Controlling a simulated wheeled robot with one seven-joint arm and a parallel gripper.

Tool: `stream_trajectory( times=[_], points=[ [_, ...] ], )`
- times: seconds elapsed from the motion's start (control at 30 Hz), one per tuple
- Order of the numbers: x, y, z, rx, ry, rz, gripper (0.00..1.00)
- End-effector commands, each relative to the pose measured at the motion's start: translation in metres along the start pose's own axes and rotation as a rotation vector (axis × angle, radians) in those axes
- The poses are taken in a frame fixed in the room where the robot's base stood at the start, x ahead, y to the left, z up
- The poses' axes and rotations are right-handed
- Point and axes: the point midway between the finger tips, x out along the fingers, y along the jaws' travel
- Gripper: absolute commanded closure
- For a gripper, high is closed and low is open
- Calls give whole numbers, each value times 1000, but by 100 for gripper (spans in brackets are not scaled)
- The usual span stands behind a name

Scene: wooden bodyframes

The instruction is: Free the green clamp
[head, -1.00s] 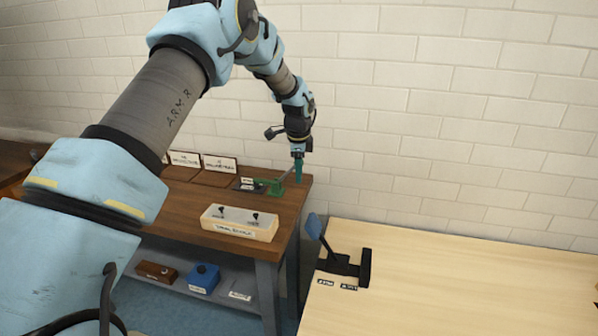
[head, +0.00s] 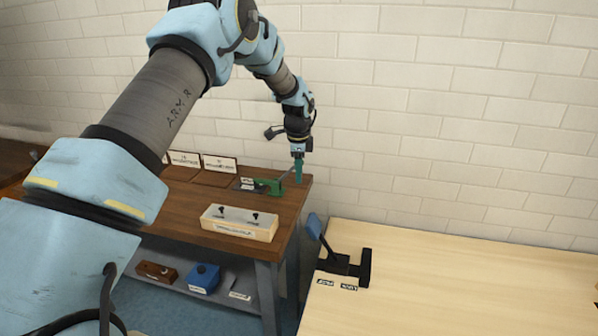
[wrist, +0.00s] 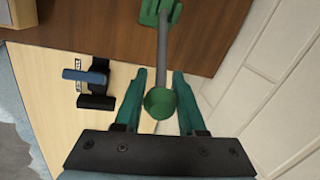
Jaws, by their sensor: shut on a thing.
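The green clamp (head: 270,187) sits on the dark wooden bench near its right back edge. A grey lever rises from it to the right, towards my gripper (head: 298,178). In the wrist view the clamp's green body (wrist: 158,12) is at the top, and the grey lever runs down to a round green knob (wrist: 160,103). The teal fingers of my gripper (wrist: 161,100) stand on either side of this knob and are shut on it. The lever is tilted up off the bench. The contact of the fingers is too small to see in the head view.
A light wooden block (head: 238,231) with two black clamps stands in front. Labelled signs (head: 219,164) stand at the back. A pale table (head: 470,285) with a blue-handled black clamp (head: 343,262) is at the right. The brick wall (head: 420,150) is close behind my gripper.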

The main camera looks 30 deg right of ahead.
Motion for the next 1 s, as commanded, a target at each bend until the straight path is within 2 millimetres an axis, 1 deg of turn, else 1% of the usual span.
stream_trajectory(
  times=[0.37, 0.7, 0.9, 1.0],
  points=[
    [4, 2, -4, 10, -32, -5, 100],
    [22, 8, -14, 52, -229, -45, 100],
    [33, 10, -17, 75, -359, -71, 100],
    [36, 10, -16, 76, -391, -78, 100]
  ],
)
